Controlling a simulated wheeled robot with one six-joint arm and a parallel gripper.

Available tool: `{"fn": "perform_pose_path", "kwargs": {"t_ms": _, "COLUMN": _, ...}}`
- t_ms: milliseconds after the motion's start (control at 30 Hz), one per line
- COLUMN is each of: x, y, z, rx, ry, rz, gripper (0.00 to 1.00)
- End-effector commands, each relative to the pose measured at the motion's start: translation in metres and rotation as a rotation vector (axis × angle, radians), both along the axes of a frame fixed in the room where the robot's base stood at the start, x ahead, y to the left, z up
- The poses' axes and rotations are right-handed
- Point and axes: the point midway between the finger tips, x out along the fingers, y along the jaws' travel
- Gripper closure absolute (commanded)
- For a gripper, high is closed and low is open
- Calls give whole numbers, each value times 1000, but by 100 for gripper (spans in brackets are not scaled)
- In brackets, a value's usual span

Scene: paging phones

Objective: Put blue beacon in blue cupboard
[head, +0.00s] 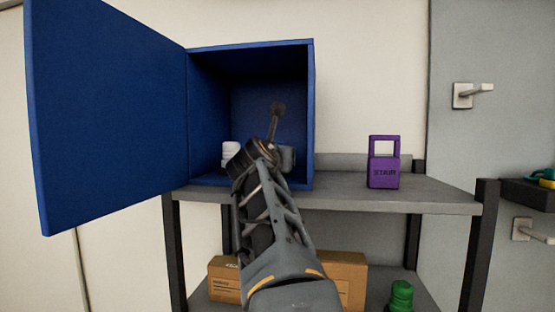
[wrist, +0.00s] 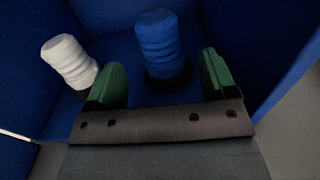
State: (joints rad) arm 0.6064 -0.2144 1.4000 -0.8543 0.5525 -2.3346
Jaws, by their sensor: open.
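The blue cupboard (head: 250,48) stands on the shelf unit with its door (head: 110,110) swung wide open to the left. My arm reaches into it, and its end hides part of the inside in the head view. In the wrist view, the blue beacon (wrist: 158,45) stands upright on a dark base inside the cupboard. My gripper (wrist: 161,63) is open, with a green finger to each side of the beacon in the picture. I cannot tell whether they touch it. The blue beacon is not visible in the head view.
A white ribbed beacon (wrist: 69,62) stands left of the blue one in the cupboard; it also shows in the head view (head: 231,153). A purple block with a handle (head: 383,172) is on the shelf top. Cardboard boxes (head: 345,275) and a green beacon (head: 401,296) are below.

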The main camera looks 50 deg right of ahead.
Motion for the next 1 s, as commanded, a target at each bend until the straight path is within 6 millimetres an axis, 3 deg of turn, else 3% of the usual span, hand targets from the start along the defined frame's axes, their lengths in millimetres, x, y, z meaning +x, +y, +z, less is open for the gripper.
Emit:
{"fn": "perform_pose_path", "kwargs": {"t_ms": 200, "x": -22, "y": 35, "z": -3, "rx": -1, "ry": -2, "rz": 3, "gripper": 22}}
{"fn": "perform_pose_path", "kwargs": {"t_ms": 400, "x": -33, "y": 55, "z": -2, "rx": 0, "ry": 0, "rz": 3, "gripper": 22}}
{"fn": "perform_pose_path", "kwargs": {"t_ms": 1000, "x": -39, "y": 62, "z": -1, "rx": 1, "ry": 1, "rz": 0, "gripper": 22}}
